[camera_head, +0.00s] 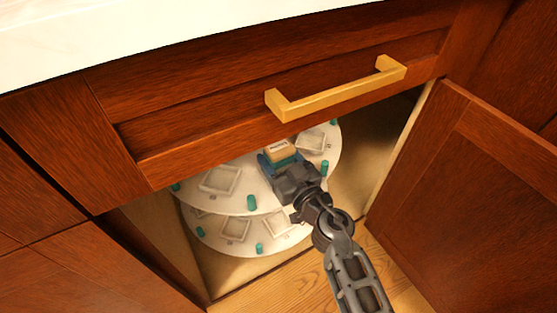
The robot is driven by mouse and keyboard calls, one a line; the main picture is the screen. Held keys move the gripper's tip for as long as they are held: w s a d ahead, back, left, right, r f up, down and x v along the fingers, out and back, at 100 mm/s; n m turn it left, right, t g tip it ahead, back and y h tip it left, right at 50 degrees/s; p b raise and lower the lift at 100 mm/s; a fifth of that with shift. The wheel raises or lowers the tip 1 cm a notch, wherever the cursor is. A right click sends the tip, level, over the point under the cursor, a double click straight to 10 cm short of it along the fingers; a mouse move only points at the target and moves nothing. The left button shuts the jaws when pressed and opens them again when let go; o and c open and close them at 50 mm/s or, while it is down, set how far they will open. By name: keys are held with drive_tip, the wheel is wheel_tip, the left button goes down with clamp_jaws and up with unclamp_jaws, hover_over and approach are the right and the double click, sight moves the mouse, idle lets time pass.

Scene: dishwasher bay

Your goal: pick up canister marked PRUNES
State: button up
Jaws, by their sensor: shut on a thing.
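A small beige canister (280,150) with a dark label on its top is at the upper shelf of the cabinet; the label is too small to read for certain. My gripper (279,160) reaches in through the open cabinet door and is shut on this canister. The jaws hide the canister's lower part, so I cannot tell whether it touches the shelf.
A two-tier round white carousel (205,165) stands in the cabinet, with square recesses and teal pegs. The drawer front with its brass handle (335,90) hangs above my arm. The open door (465,190) is at the right.

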drive_tip(key=c, duration=0.6)
drive_tip(key=shift+r, duration=0.15)
